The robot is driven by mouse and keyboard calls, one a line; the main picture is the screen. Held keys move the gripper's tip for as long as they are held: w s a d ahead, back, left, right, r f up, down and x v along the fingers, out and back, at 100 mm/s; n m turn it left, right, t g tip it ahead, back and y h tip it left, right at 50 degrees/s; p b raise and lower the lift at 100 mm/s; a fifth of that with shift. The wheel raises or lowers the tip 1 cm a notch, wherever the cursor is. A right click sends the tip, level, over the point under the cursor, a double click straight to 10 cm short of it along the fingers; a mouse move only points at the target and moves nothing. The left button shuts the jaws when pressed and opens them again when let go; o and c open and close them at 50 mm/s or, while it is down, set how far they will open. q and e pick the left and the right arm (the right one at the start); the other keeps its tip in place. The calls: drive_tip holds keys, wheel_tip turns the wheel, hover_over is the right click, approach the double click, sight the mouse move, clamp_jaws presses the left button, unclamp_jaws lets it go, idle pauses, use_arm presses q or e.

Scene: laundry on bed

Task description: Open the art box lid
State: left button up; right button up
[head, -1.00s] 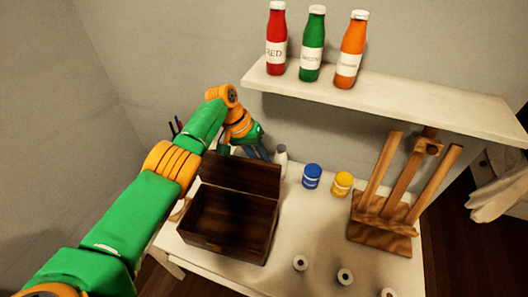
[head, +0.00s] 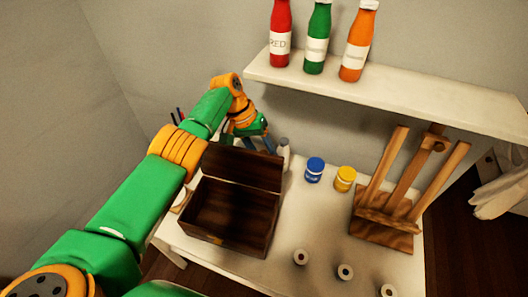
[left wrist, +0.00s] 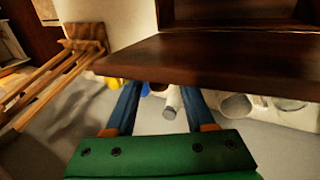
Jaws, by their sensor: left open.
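The dark wooden art box (head: 232,212) stands on the white table with its lid (head: 243,166) raised at the back edge. Its inside is visible and looks empty. My left gripper (head: 263,145) is behind the raised lid, partly hidden by it in the head view. In the left wrist view the open left gripper (left wrist: 160,100) has its two blue fingers apart, with their tips at the near edge of the lid (left wrist: 205,62). I cannot tell whether they touch it. My right gripper is not in view.
A white bottle (head: 284,149), a blue jar (head: 314,169) and a yellow jar (head: 344,179) stand right of the lid. A wooden easel (head: 388,205) stands farther right. Several small white-rimmed items lie in front. A shelf (head: 400,96) with three bottles hangs above.

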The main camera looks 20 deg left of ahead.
use_arm(q)
drive_tip(key=v, duration=0.7)
drive_tip(key=shift+b, duration=0.3)
drive_tip(key=shift+a, duration=0.1)
